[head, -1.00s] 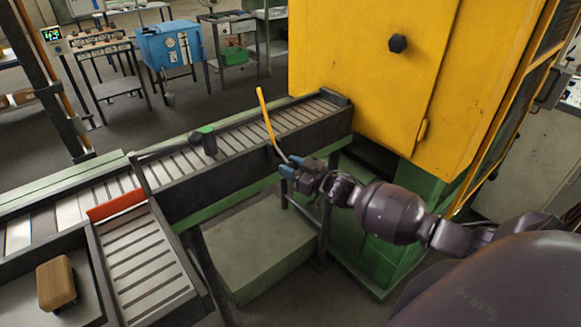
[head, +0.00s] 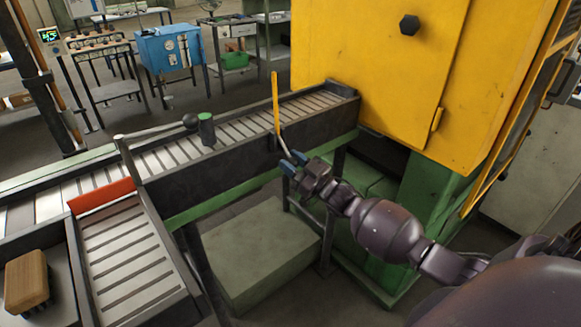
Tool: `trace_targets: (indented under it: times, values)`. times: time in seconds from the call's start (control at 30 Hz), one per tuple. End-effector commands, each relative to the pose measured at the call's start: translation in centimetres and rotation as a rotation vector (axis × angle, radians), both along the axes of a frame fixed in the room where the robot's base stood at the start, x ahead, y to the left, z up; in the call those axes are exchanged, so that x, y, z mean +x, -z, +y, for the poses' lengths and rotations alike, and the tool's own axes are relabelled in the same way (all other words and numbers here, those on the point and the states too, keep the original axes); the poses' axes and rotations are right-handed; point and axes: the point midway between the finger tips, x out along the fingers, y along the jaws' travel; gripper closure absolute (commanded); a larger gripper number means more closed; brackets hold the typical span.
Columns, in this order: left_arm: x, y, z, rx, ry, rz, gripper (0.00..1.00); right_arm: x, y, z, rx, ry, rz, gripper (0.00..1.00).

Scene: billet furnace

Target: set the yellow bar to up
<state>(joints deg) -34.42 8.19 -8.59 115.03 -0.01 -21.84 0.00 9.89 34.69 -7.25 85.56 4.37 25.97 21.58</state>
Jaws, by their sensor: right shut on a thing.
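The yellow bar (head: 275,101) stands nearly upright at the side of the roller conveyor, in the middle of the head view. Its lower end runs into a thin, bent grey rod that slants down to the right. My right gripper (head: 288,162) has blue-tipped fingers and is at the low end of this rod, below the yellow part. It is shut on the yellow bar's rod; the fingers partly hide the grip. My left gripper is not in view.
The roller conveyor (head: 163,186) runs from the left to the yellow cabinet (head: 370,70). A red bar (head: 102,197) crosses the side rollers. A wooden brush (head: 26,282) lies at the lower left.

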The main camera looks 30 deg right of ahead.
Motion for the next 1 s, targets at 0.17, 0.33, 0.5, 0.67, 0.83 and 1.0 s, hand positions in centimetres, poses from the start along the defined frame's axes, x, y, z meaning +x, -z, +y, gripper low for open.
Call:
trace_targets:
  times: [0.17,0.33,0.5,0.67,0.83,1.0]
  values:
    - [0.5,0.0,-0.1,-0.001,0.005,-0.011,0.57,0.1,0.1,0.0,0.001,0.001,-0.024,1.0]
    - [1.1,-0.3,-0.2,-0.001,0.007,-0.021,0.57,0.1,0.0,0.0,0.001,0.001,-0.026,1.0]
    - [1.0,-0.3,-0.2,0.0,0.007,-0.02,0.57,0.1,0.0,0.0,0.002,0.001,-0.025,0.57]
    - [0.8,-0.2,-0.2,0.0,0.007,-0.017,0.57,0.1,0.1,0.0,0.001,0.001,-0.024,0.42]
    - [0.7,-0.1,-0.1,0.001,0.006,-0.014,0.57,0.1,0.1,0.0,0.001,0.001,-0.023,0.42]
    - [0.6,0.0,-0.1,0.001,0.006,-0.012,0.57,-0.5,0.4,-0.3,0.001,0.001,-0.022,0.42]
